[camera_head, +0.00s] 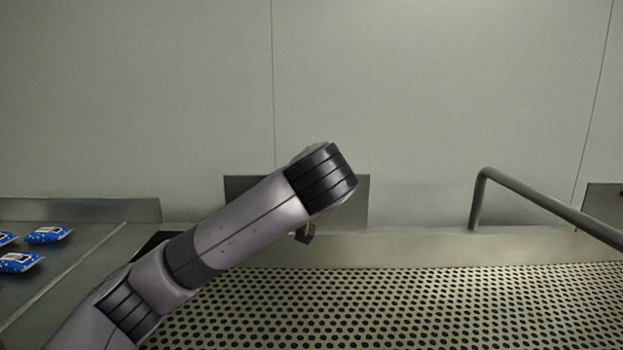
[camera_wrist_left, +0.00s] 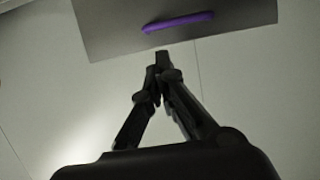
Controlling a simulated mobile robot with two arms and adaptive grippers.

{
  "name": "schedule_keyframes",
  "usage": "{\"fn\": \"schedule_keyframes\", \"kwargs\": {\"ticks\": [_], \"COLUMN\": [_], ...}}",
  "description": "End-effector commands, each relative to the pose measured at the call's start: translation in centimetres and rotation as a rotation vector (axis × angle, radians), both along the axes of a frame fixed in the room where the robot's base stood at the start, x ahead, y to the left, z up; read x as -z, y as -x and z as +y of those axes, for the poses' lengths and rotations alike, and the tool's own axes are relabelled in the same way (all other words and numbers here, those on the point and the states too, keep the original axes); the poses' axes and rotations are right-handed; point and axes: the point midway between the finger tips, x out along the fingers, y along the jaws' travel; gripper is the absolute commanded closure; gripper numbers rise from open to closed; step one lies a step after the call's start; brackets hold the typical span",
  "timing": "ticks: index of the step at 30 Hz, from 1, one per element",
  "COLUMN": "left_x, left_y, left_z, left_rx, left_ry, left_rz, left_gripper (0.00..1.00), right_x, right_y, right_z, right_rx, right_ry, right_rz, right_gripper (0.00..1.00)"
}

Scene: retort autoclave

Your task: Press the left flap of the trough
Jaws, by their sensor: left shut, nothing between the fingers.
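The left flap (camera_head: 357,198) is a grey metal plate standing upright at the back edge of the trough, and my left arm hides its middle. In the left wrist view the flap (camera_wrist_left: 108,28) is a grey plate with a purple strip (camera_wrist_left: 178,22) across it. My left gripper (camera_wrist_left: 161,62) is shut and empty, with its fingertips pointing at the plate just below the purple strip. I cannot tell whether they touch it. In the head view my arm mostly hides this gripper; only a small dark part shows below the arm. My right gripper is not in view.
The trough (camera_head: 440,250) has a perforated floor, clear on the right. A bent metal rail (camera_head: 540,205) rises at the right, near another grey plate (camera_head: 604,205). Several blue packets (camera_head: 47,235) lie on a steel surface (camera_head: 75,262) at the left. A pale wall stands behind.

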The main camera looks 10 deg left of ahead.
Motion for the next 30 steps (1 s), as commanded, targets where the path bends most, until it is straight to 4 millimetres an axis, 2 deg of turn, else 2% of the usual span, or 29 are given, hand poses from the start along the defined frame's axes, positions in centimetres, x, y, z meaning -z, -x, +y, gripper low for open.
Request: {"fn": "schedule_keyframes", "kwargs": {"ticks": [9, 16, 21, 30], "left_x": [1.2, 2.4, 2.9, 3.1], "left_y": [-4.6, -7.8, -8.7, -8.8], "left_z": [1.6, 2.4, 2.6, 2.6], "left_rx": [-0.004, -0.003, -0.001, 0.0], "left_ry": [-0.002, -0.001, 0.0, 0.0], "left_rz": [0.004, 0.002, 0.001, 0.0], "left_gripper": [1.0, 1.0, 1.0, 1.0], "right_x": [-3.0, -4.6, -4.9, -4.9], "right_y": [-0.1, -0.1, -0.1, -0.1], "right_z": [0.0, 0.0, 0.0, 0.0], "right_rx": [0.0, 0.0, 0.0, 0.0], "right_ry": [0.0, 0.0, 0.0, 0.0], "right_rz": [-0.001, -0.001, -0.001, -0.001], "right_gripper": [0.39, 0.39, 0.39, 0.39]}}
